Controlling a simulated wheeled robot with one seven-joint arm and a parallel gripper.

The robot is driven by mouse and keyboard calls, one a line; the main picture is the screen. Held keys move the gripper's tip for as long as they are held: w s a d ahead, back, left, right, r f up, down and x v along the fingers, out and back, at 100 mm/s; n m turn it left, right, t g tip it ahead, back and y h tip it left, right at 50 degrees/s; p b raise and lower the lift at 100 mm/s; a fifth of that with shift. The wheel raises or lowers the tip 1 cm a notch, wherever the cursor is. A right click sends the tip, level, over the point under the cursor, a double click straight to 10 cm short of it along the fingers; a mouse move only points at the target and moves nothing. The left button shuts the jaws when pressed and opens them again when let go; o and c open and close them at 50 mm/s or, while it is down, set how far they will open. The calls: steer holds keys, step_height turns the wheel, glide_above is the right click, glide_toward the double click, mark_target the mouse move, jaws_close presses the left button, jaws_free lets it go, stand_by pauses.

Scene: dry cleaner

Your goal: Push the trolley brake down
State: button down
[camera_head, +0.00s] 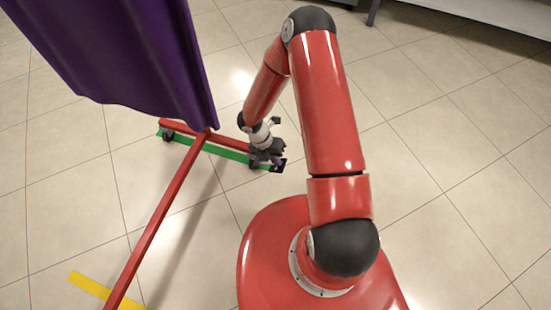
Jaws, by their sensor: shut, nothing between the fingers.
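The trolley shows as a red base frame (160,217) with a long bar running from the lower left up to a red crossbar at the far end. Small dark casters sit under the crossbar, one near its left end (168,135). My gripper (274,164) is low, close to the floor, at the right end of the crossbar. It is shut and holds nothing. The caster and brake at that end are mostly hidden by my gripper and too small to make out. I cannot tell whether my gripper touches the brake.
A purple garment (125,60) hangs over the trolley at upper left. A green strip (225,152) lies on the floor along the crossbar, and a yellow strip (90,286) lies at lower left. A pale bench or shelf (490,12) stands at upper right. The tiled floor at right is clear.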

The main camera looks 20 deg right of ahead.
steer(key=shift+s+d+f+t+y+b, duration=0.2)
steer(key=shift+d+f+t+y+b, duration=0.15)
steer(key=shift+f+y+b, duration=0.2)
steer(key=shift+s+d+f+t+y+b, duration=0.25)
steer(key=shift+f+t+y+b, duration=0.15)
steer(key=shift+b, duration=0.2)
steer(key=shift+f+b, duration=0.3)
steer(key=shift+b, duration=0.05)
steer(key=shift+d+b+x, duration=0.1)
steer(key=shift+b+x, duration=0.6)
steer(key=shift+x, duration=0.25)
steer(key=shift+d+b+x, duration=0.15)
steer(key=shift+b+x, duration=0.5)
steer(key=shift+x, duration=0.35)
steer(key=shift+s+f, duration=0.1)
steer(key=shift+s, duration=0.15)
